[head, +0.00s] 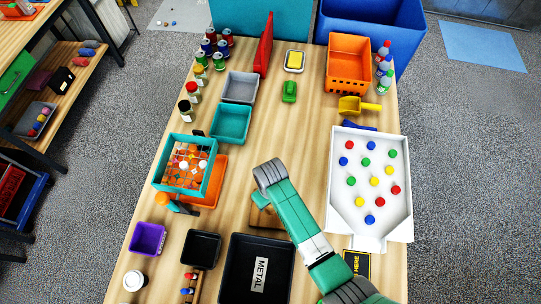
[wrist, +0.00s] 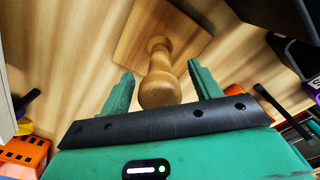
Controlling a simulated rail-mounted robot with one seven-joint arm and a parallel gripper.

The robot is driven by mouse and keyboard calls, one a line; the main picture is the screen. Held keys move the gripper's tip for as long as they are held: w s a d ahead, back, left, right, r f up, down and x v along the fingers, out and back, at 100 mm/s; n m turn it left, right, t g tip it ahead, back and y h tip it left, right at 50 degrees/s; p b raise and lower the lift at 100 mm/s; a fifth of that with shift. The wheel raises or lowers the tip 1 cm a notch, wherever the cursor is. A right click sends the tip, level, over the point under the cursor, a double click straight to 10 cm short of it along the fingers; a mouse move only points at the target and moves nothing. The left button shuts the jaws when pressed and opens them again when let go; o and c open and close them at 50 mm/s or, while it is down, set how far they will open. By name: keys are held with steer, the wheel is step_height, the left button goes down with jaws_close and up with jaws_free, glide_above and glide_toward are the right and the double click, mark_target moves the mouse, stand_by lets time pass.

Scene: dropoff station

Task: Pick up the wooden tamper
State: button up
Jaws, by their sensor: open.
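The wooden tamper (wrist: 160,88) shows in the wrist view, with a turned handle ending in a round knob toward the camera. At the handle's far end is a flat square wooden piece (wrist: 145,35), which looks like its base. My gripper (wrist: 161,75) is open, with one green finger on each side of the handle. I cannot tell whether either finger touches it. In the head view a brown wooden edge (head: 262,219) shows beside my arm on the table; my arm hides most of it.
A black METAL tray (head: 236,285) lies nearby in front. An orange tray under a teal basket (head: 184,140) stands to the left. A white board with colored balls (head: 335,190) lies to the right. Bare table (head: 265,130) lies beyond my arm.

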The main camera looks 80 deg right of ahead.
jaws_close()
steer(key=shift+r, duration=0.1)
